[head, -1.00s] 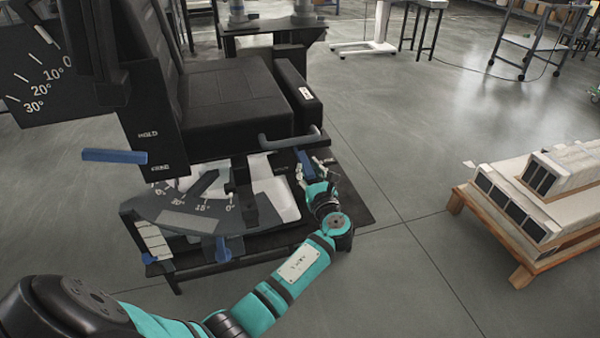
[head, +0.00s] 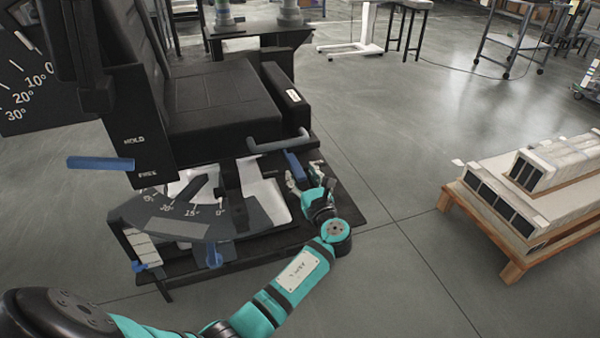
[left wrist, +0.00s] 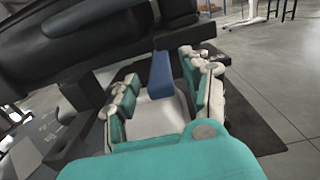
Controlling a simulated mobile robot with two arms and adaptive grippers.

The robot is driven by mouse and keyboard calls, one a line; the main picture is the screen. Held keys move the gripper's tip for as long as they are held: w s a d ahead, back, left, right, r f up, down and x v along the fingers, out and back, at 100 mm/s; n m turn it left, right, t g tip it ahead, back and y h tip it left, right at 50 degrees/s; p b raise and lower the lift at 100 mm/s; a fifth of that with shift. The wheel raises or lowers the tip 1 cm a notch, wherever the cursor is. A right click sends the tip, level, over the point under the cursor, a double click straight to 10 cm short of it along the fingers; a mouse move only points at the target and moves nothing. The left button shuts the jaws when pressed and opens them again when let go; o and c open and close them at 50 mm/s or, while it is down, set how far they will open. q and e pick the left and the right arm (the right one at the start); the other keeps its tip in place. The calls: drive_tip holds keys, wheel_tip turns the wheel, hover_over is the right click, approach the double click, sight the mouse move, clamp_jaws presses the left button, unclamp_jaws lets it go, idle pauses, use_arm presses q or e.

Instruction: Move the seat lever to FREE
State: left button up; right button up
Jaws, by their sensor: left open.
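A black seat (head: 222,97) has several blue levers around it. One blue lever (head: 294,166) stands low at the seat's right side, below a grey bar handle. My left gripper (head: 303,174) is open there. In the left wrist view, this blue lever (left wrist: 160,76) shows between and beyond the spread fingers of my left gripper (left wrist: 163,92); contact cannot be told. Another blue lever (head: 100,163) sticks out left of a black panel marked HOLD and FREE (head: 147,174), at a height between the two words. Any marking beside the lever at my gripper is not readable. My right gripper is not in view.
A wooden pallet (head: 487,229) with pale blocks is at the right. The floor (head: 400,270) between pallet and seat is clear.

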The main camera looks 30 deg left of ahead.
use_arm(q)
drive_tip(key=v, duration=1)
drive_tip(key=shift+s+d, duration=0.2)
drive_tip(key=shift+c, duration=0.3)
